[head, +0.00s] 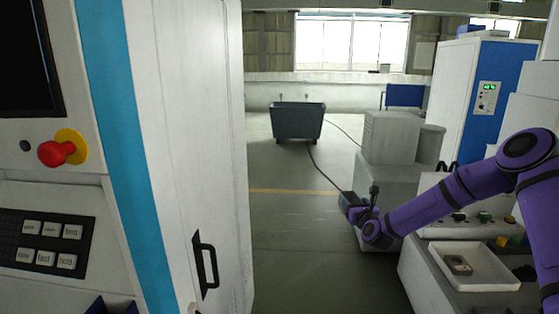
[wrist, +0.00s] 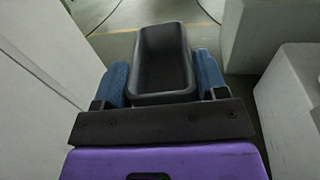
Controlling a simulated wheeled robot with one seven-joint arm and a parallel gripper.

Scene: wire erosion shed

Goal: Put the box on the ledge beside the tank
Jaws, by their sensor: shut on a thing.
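My gripper (wrist: 163,80) is shut on a small dark grey open-topped box (wrist: 161,62), with a blue finger on each side of it. The box looks empty and roughly level, held in the air. In the head view my gripper (head: 352,204) is small and dark at the end of my purple arm, low right of centre, in front of pale grey blocks.
A white machine with a door handle (head: 205,265) and red stop button (head: 57,153) fills the left. A white tray (head: 480,270) holding a small part lies on a bench at lower right. A dark bin (head: 298,122) stands farther back. Floor between is clear, crossed by a cable.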

